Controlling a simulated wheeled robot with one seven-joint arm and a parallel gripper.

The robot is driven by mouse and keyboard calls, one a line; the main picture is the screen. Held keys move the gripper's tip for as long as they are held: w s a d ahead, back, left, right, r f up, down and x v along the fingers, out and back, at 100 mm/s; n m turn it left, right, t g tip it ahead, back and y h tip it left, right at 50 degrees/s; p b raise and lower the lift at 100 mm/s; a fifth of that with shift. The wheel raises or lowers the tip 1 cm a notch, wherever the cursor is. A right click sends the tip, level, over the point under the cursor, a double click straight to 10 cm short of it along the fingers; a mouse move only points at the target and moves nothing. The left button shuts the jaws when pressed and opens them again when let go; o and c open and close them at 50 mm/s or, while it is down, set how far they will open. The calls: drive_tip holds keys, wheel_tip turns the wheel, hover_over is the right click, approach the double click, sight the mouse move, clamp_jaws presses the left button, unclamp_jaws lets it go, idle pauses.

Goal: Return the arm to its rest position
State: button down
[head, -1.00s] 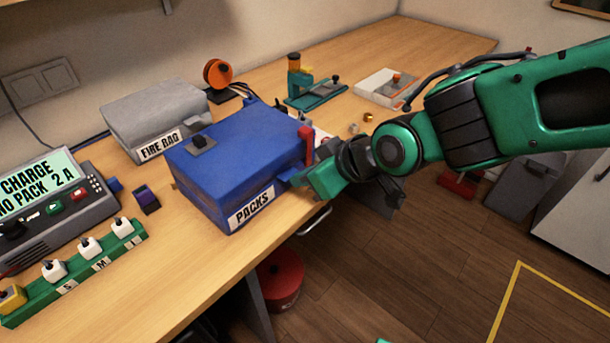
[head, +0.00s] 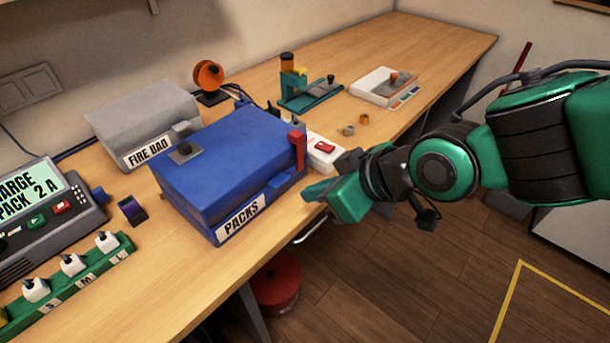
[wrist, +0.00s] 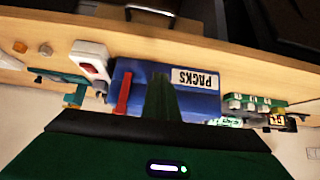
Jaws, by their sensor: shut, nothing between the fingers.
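My arm reaches in from the right in the head view. My gripper (head: 326,196) is shut and empty, just off the front right corner of the blue PACKS box (head: 228,165), over the table's front edge. A small gap shows between the gripper and the box's red latch (head: 298,148). In the wrist view the picture is upside down; the shut gripper (wrist: 160,84) shows as a dark green shape in front of the PACKS box (wrist: 200,98). The box lid is closed.
The wooden table (head: 420,50) carries a grey FIRE BAG box (head: 145,120), a charger (head: 45,215), a green plug strip (head: 75,280), a white red-switch block (head: 323,152) and a teal press (head: 308,90). A red bin (head: 277,285) stands below. Open floor lies at front right.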

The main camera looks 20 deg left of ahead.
drive_tip(key=shift+s+d+f, duration=0.2)
drive_tip(key=shift+d+f, duration=0.05)
drive_tip(key=shift+d, duration=0.5)
drive_tip(key=shift+s+d+f, duration=0.2)
drive_tip(key=shift+d+f, duration=0.1)
drive_tip(key=shift+d, duration=0.4)
drive_tip(key=shift+s+d+f, duration=0.2)
drive_tip(key=shift+d+f, duration=0.05)
drive_tip(key=shift+d, duration=0.5)
